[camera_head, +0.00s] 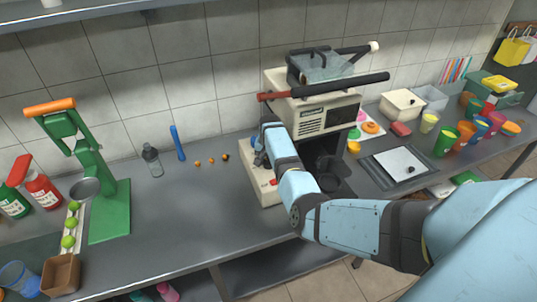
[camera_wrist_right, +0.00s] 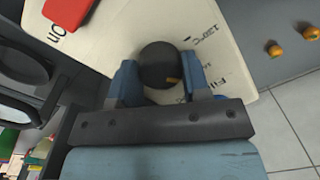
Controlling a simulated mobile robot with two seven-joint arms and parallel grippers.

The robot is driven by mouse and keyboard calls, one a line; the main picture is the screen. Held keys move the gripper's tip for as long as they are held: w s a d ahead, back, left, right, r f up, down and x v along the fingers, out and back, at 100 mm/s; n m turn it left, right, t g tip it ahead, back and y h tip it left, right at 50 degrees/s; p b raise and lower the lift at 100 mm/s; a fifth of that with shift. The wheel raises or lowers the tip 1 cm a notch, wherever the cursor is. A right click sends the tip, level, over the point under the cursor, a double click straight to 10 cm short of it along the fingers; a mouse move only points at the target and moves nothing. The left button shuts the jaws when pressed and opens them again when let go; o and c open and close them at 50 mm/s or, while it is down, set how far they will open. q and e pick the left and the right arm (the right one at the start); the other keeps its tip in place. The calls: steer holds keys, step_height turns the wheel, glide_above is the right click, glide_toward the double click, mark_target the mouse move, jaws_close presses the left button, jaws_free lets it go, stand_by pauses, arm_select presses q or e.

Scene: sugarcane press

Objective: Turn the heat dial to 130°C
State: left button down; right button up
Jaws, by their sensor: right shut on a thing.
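In the head view my right arm reaches to the cream machine (camera_head: 306,112), and the gripper (camera_head: 262,158) is partly hidden by the arm. The dial is hidden there. My left gripper is not in view.
A red switch (camera_wrist_right: 70,10) is on the same panel. Small orange fruits (camera_head: 211,161) and a clear bottle (camera_head: 152,160) stand left of the machine. A green hand press (camera_head: 108,205) is farther left. Several colourful cups (camera_head: 446,141) stand at the right. The counter's middle (camera_head: 185,215) is clear.

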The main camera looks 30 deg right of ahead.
steer(key=shift+d+r+n+p, duration=0.1)
steer(key=shift+r+n+p, duration=0.1)
steer(key=shift+n+p, duration=0.5)
steer(key=shift+n, duration=1.2)
steer(key=n, duration=0.3)
steer(key=shift+f+p, duration=0.15)
steer(key=shift+p, duration=0.15)
steer(key=shift+n, duration=1.9)
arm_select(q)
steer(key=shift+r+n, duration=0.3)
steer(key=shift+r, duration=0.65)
arm_select(e)
steer(key=shift+n, duration=0.4)
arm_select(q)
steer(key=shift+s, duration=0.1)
arm_select(e)
steer(key=shift+w, duration=0.1)
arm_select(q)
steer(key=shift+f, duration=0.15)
arm_select(e)
steer(key=o, duration=0.9)
